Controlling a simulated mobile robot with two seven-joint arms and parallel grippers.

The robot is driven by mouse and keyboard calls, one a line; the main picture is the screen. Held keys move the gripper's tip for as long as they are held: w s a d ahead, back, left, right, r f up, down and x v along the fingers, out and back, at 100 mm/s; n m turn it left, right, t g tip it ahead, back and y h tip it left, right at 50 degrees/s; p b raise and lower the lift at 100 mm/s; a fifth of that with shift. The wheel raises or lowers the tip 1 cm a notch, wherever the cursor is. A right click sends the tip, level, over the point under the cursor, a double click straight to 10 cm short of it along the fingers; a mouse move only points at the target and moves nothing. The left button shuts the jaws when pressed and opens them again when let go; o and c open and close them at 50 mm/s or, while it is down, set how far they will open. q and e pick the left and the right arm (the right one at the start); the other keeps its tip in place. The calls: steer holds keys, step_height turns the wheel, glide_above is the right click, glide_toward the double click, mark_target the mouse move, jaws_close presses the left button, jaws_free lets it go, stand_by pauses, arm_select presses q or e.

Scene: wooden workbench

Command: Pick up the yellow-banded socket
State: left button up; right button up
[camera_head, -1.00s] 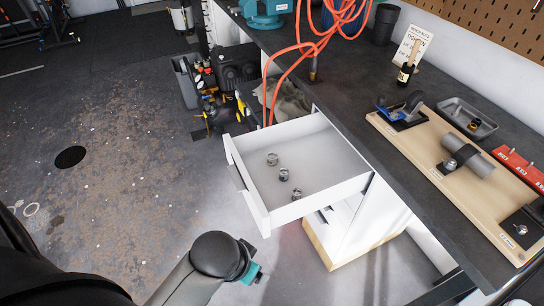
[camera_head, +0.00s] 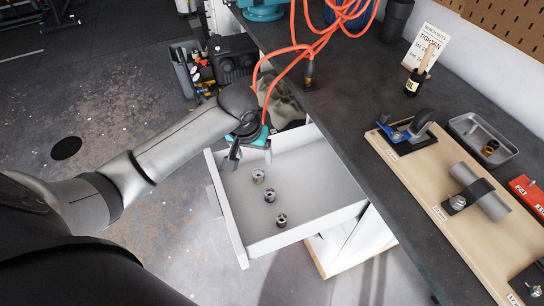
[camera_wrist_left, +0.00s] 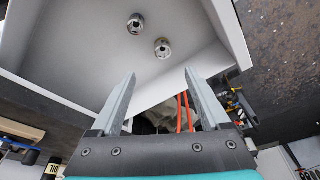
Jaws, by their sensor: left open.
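An open white drawer (camera_head: 235,225) holds three small metal sockets in a slanting row: a far one (camera_head: 258,176), a middle one (camera_head: 269,195) and a near one (camera_head: 281,220). The far one looks faintly yellowish; a yellow band cannot be made out for certain. My left gripper (camera_head: 250,158) is open and empty over the drawer's far end, just beyond the far socket. In the left wrist view, the open fingers (camera_wrist_left: 121,98) point into the drawer, with two sockets (camera_wrist_left: 162,48) (camera_wrist_left: 135,24) ahead of them, not between them. My right gripper is not in view.
The dark workbench (camera_head: 390,180) borders the drawer on the right. On it are a wooden board (camera_head: 425,180) with fixtures and a metal tray (camera_head: 470,128) holding small dark and yellowish parts. An orange hose (camera_head: 285,70) hangs over the bench edge near my gripper.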

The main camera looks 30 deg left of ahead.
arm_select(q)
steer(key=b, duration=0.2)
glide_toward(258, 173)
steer(key=shift+d+f+b, duration=0.15)
steer(key=shift+d+f, duration=0.05)
steer(key=shift+f, duration=0.35)
steer(key=shift+d+f+b, duration=0.15)
steer(key=shift+f, duration=0.45)
steer(key=shift+w+f, duration=0.15)
steer(key=shift+f, duration=0.4)
steer(key=shift+a+f, duration=0.1)
steer(key=shift+f, duration=0.05)
steer(key=b+x, duration=0.2)
steer(key=x, duration=0.2)
steer(key=shift+w+a+f, duration=0.1)
steer(key=shift+w+a, duration=0.05)
steer(key=shift+w+f, duration=0.15)
steer(key=shift+f, duration=0.15)
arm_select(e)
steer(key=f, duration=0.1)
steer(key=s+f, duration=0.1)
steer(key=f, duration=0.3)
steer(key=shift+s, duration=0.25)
